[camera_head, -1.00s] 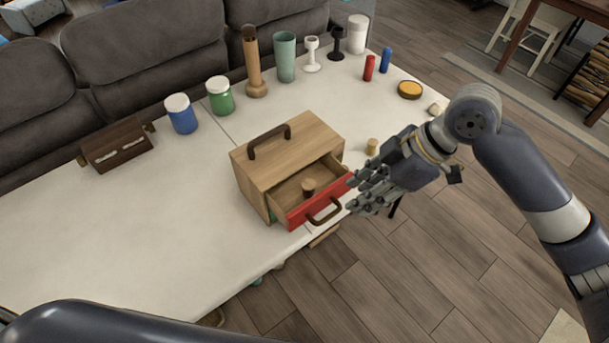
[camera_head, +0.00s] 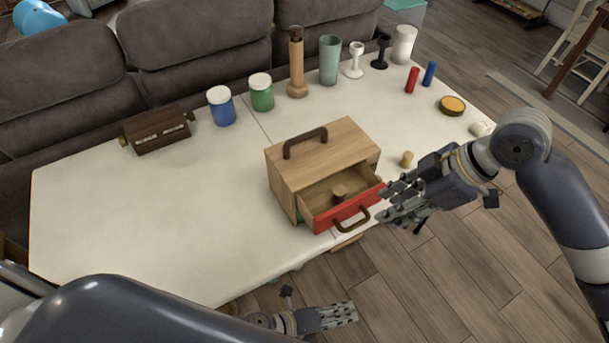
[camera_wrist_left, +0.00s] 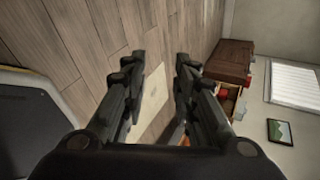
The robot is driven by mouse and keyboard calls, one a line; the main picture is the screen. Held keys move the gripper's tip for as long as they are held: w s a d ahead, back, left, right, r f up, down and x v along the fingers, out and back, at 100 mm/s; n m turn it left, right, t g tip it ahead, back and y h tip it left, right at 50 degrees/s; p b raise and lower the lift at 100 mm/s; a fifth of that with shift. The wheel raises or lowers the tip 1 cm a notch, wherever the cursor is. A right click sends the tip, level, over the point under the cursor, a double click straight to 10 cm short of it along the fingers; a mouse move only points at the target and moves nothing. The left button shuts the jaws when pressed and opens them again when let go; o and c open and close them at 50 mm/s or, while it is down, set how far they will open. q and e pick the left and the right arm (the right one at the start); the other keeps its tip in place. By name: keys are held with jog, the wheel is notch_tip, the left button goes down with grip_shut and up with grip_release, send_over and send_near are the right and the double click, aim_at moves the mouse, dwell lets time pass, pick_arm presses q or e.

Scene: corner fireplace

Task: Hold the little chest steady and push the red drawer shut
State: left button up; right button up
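The little chest (camera_head: 310,165) is light wood with a dark brown carrying handle and stands upright on the white table. Its red drawer (camera_head: 345,212) is pulled out toward the front edge, with a brown handle on its face. My left gripper (camera_head: 352,313) is low, in front of the table edge and apart from the chest. In the left wrist view its fingers (camera_wrist_left: 160,75) are spread and empty.
On the white table (camera_head: 100,215), a dark brown box (camera_head: 157,132), a blue jar (camera_head: 221,106) and a green jar (camera_head: 261,93) stand behind left. Several items line the back right. A small wooden piece (camera_head: 406,159) stands right of the chest. The left table area is clear.

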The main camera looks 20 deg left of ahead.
pick_arm(q)
jog(key=w+d+r+m+g+h, duration=0.25)
jog(key=d+r+m, duration=0.25)
jog(key=r, duration=0.4)
jog(key=w+d+r+m+g+h, duration=0.15)
jog(key=d+r+m+h, duration=0.3)
jog(key=r, duration=0.45)
notch_tip(320, 180, up, 16)
jog(key=f+m+g+y, duration=0.1)
jog(key=m+g+y, duration=0.2)
jog(key=m+y, duration=1.7)
send_over(304, 205)
jog(key=m+h, duration=0.3)
jog(key=shift+r, duration=0.25)
notch_tip(304, 205, down, 11)
jog(key=shift+r, duration=0.2)
grip_shut()
